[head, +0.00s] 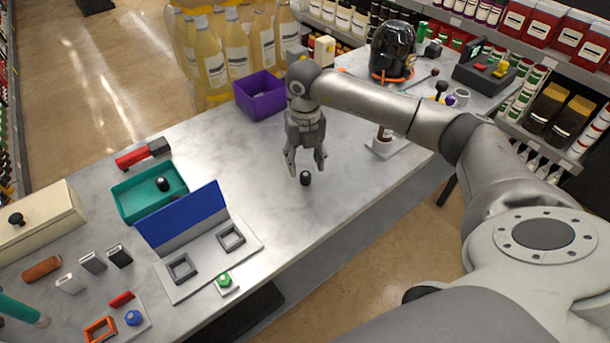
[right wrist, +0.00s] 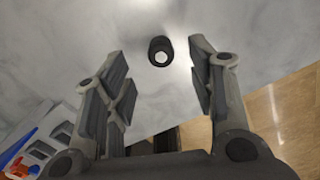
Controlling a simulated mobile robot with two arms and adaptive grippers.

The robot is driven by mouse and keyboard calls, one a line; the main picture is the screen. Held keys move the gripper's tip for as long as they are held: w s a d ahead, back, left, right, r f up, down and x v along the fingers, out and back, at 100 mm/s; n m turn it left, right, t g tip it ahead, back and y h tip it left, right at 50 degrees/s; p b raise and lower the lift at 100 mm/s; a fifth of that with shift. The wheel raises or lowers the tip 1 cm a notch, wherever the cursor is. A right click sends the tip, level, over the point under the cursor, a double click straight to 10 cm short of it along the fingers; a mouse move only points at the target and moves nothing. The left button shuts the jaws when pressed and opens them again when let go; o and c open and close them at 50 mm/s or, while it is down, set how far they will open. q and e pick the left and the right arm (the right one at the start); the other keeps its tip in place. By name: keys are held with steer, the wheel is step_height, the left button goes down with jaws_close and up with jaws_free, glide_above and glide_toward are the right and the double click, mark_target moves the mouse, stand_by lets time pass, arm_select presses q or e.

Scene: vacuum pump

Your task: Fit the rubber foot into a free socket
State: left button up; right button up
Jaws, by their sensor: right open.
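A small black cylinder, which looks like the rubber foot (head: 305,178), stands on the grey table near its front edge. In the right wrist view the rubber foot (right wrist: 160,50) shows a pale round centre and lies beyond the fingertips, between their lines. My right gripper (head: 306,163) points down just above it, open, with a finger on each side and nothing held. Another small black piece (head: 162,184) sits in a teal tray (head: 130,205). I cannot tell which fixture holds the sockets. My left gripper is not in view.
A white board (head: 200,285) with a blue panel and two square grey frames stands left of the foot. A purple bin (head: 243,98) is behind it. A black dome (head: 393,45) on an orange ring stands at the back right. Table around the foot is clear.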

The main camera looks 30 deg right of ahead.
mark_target(305, 174)
step_height(305, 174, down, 4)
steer(key=shift+s+r+p, duration=0.1)
steer(key=shift+p, duration=0.4)
steer(key=c, duration=1.1)
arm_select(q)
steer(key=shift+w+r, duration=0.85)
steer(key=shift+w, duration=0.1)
arm_select(e)
jaws_close()
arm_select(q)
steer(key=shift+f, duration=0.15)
arm_select(e)
steer(key=shift+r, duration=0.1)
